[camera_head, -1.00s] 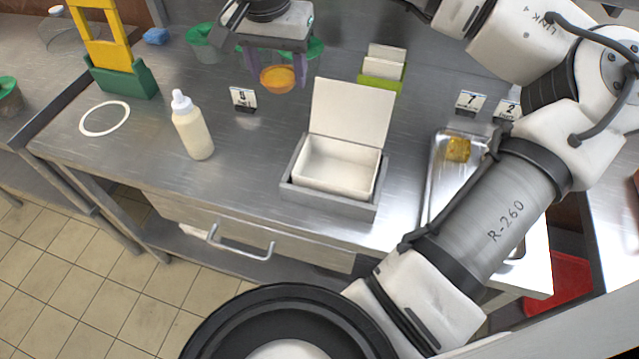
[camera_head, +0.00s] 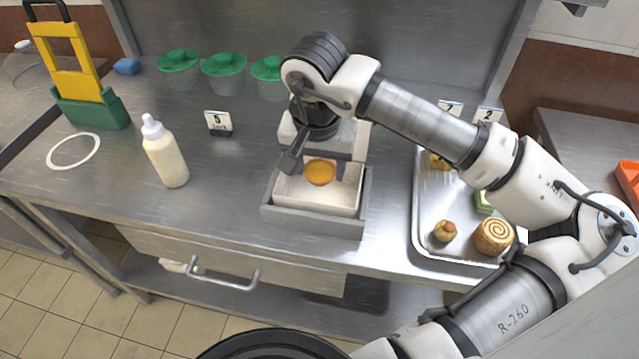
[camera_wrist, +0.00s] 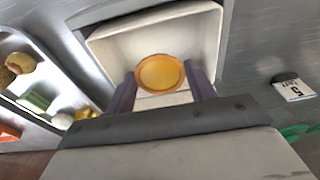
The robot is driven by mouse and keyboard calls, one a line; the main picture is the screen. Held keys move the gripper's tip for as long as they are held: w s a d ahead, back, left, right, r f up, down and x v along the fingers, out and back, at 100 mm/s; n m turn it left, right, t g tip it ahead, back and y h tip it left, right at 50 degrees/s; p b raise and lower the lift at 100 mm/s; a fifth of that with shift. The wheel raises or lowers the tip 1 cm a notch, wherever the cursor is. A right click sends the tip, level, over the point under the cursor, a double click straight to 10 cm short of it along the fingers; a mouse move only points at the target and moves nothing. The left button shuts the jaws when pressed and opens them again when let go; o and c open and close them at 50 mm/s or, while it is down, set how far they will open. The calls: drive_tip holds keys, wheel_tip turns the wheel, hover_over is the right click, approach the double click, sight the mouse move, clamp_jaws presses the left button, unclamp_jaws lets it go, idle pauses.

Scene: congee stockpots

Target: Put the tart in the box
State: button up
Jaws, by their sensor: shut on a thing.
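The tart (camera_head: 320,171), round with an orange filling and brown crust, is at the white box (camera_head: 318,199). The box sits in a grey holder (camera_head: 312,220) on the steel counter. My gripper (camera_wrist: 162,82) is shut on the tart, with a purple finger on each side of it in the wrist view. The tart (camera_wrist: 160,74) shows there over the box's white interior (camera_wrist: 125,50). I cannot tell whether it touches the box floor.
A metal tray (camera_head: 425,215) with several pastries stands to the right. A cream squeeze bottle (camera_head: 166,155) and a number 5 card (camera_head: 218,122) stand to the left. Several green-lidded tubs (camera_head: 224,70) line the back. The counter's front left is clear.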

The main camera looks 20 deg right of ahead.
sight(319, 200)
drive_tip(key=shift+f, duration=3)
drive_tip(key=shift+f, duration=0.15)
drive_tip(key=o, duration=1)
drive_tip(key=r, duration=0.4)
drive_tip(key=s+r, duration=0.1)
drive_tip(key=r, duration=0.3)
drive_tip(key=a+r, duration=0.1)
drive_tip(key=r, duration=0.3)
drive_tip(key=shift+s+r, duration=0.15)
drive_tip(key=shift+s, duration=0.05)
